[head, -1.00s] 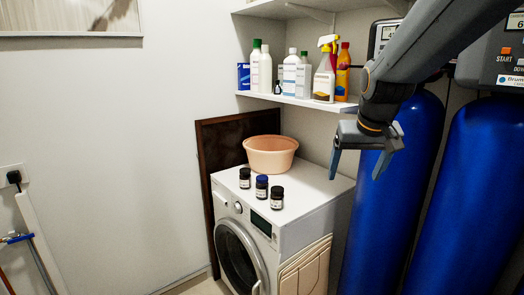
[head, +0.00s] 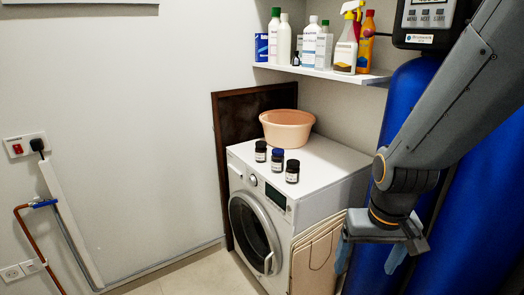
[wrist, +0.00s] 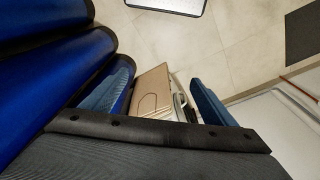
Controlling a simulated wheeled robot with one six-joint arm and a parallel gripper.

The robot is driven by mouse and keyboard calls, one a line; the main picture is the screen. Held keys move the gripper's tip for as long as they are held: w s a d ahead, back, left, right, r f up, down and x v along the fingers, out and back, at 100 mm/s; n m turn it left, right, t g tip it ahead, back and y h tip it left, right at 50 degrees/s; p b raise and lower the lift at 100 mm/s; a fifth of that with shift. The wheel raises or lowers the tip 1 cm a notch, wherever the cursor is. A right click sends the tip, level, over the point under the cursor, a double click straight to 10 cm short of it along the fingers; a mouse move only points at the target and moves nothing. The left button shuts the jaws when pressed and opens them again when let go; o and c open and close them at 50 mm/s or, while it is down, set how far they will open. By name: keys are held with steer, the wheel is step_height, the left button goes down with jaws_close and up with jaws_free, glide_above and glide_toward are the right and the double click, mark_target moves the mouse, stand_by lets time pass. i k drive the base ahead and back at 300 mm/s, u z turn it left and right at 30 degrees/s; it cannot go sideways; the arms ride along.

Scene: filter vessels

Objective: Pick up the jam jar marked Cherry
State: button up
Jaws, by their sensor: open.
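The label writing is too small to read, so I cannot tell which is Cherry. My gripper (head: 369,262) is open and empty, pointing down, to the right of and lower in the picture than the jars. Its blue fingers also show in the wrist view (wrist: 164,97), with no jar between them.
A peach basin (head: 287,130) stands behind the jars. A shelf (head: 325,74) with several bottles hangs above. Tall blue vessels (head: 405,105) stand at the right, close to my arm. A beige folded panel (head: 316,262) leans by the machine's side. Floor at the front left is clear.

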mark_target(261, 150)
steer(key=u, duration=1.55)
steer(key=i, duration=1.15)
steer(key=z, duration=1.85)
steer(key=i, duration=0.5)
steer(key=u, duration=0.05)
